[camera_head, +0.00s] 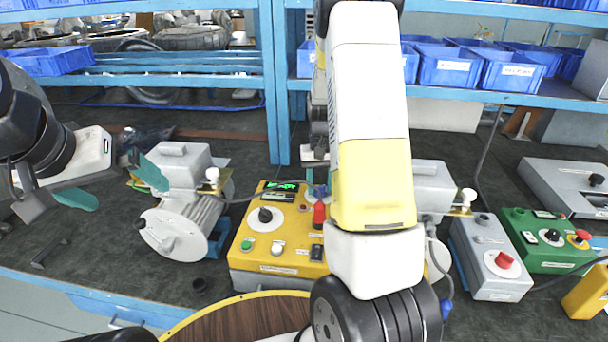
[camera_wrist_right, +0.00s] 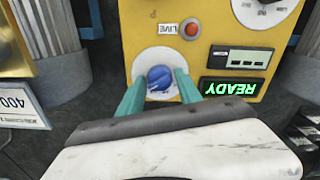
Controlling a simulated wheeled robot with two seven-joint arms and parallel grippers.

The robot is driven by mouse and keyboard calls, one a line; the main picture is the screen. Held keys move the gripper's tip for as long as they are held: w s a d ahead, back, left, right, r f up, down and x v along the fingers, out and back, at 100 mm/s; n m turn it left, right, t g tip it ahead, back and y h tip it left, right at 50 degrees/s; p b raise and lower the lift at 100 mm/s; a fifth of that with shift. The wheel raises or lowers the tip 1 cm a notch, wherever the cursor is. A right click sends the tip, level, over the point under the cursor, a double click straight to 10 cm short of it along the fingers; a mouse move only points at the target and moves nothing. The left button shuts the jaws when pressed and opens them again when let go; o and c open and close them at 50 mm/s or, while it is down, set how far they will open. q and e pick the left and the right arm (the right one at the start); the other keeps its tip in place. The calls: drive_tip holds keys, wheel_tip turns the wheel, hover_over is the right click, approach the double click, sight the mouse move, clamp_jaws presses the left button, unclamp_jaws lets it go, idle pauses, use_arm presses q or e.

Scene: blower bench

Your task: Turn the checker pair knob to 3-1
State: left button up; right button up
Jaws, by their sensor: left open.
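The yellow checker (camera_head: 278,262) stands on the bench, with a black knob (camera_head: 265,215) on a white dial and a lit green display (camera_head: 281,186). In the right wrist view its panel is upside down and the display (camera_wrist_right: 230,87) reads READY. A blue knob (camera_wrist_right: 160,80) on a white dial lies between the teal fingers of my right gripper (camera_wrist_right: 160,76). I cannot tell whether the fingers press on it, nor which mark it points to. My left gripper (camera_head: 113,186) is open and empty, left of a motor unit.
A grey motor blower (camera_head: 185,222) stands close to the checker's left. A grey box with a red button (camera_head: 490,262) and a green box (camera_head: 540,240) stand at the right. Blue shelves (camera_head: 180,70) cross the back.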

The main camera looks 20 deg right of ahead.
drive_tip(key=shift+o, duration=0.7)
wheel_tip(320, 180, up, 7)
drive_tip(key=shift+r, duration=0.4)
